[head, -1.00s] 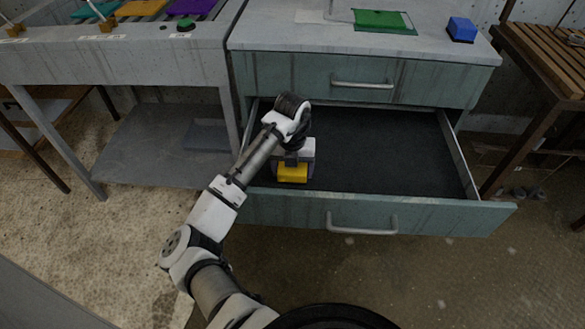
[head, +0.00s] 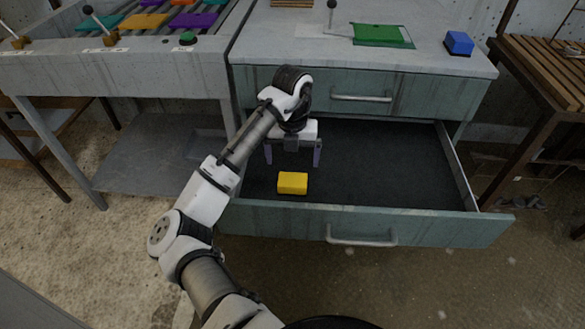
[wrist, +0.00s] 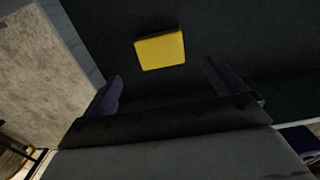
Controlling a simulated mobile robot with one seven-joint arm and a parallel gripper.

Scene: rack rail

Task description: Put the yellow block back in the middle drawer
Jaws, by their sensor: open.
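The yellow block (head: 292,183) lies on the dark floor of the open middle drawer (head: 400,165), near its front left. It also shows in the wrist view (wrist: 160,49), ahead of and apart from my fingers. My gripper (head: 293,160) is open and empty, above the drawer floor and behind the block in the head view. Its two fingers are spread apart in the wrist view (wrist: 165,88). The drawer is pulled well out, and its handle (head: 361,238) faces me.
A closed drawer (head: 415,90) sits above the open one. The top (head: 300,40) holds a green plate (head: 381,34) and a blue block (head: 459,42). A roller table (head: 150,45) with coloured pieces stands left. A slatted wooden bench (head: 545,65) stands right.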

